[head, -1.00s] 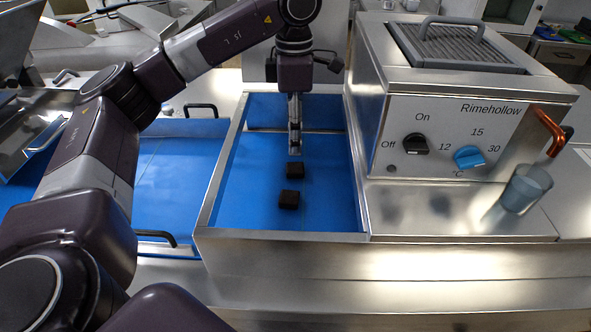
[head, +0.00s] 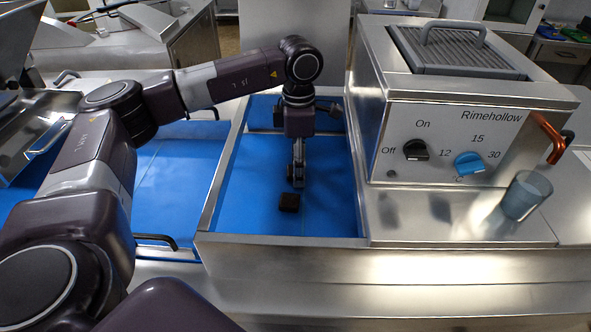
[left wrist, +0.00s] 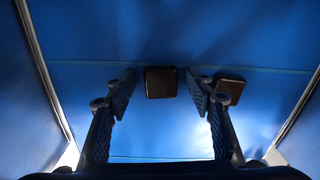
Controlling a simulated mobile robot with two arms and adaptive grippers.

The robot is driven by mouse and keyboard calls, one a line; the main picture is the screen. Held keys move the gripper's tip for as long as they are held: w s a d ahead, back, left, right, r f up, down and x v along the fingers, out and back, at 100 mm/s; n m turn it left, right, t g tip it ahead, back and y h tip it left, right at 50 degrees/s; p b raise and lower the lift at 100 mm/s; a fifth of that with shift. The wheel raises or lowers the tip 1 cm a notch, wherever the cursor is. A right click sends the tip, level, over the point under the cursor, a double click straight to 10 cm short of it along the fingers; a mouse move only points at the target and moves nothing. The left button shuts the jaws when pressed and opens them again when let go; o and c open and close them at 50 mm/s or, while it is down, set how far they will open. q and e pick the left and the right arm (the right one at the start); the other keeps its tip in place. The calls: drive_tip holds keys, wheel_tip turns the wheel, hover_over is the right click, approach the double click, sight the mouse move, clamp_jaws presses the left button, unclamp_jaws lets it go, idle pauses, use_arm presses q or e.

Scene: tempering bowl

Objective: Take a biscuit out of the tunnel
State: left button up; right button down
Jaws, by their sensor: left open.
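A dark square biscuit (head: 289,202) lies on the blue belt (head: 325,213) of the steel-walled channel. The left wrist view shows two dark biscuits: one (left wrist: 160,82) lies between the fingertips in the picture, the other (left wrist: 230,90) beyond the right finger, which partly covers it. My left gripper (head: 298,183) points down, low over the belt, just behind the biscuit visible in the head view, and hides the farther one there. It is open (left wrist: 162,84) and empty. Contact with the belt cannot be told. My right gripper is out of view.
Steel side walls (head: 222,185) bound the channel. The Rimehollow machine (head: 455,130) stands close on its right, with knobs and a copper spout (head: 545,138). A clear cup (head: 526,194) stands at the machine's front right. The belt's front end is clear.

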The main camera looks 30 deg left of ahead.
use_arm(q)
drive_tip(key=c, duration=0.9)
drive_tip(key=shift+o, duration=0.2)
drive_tip(key=shift+r, duration=0.1)
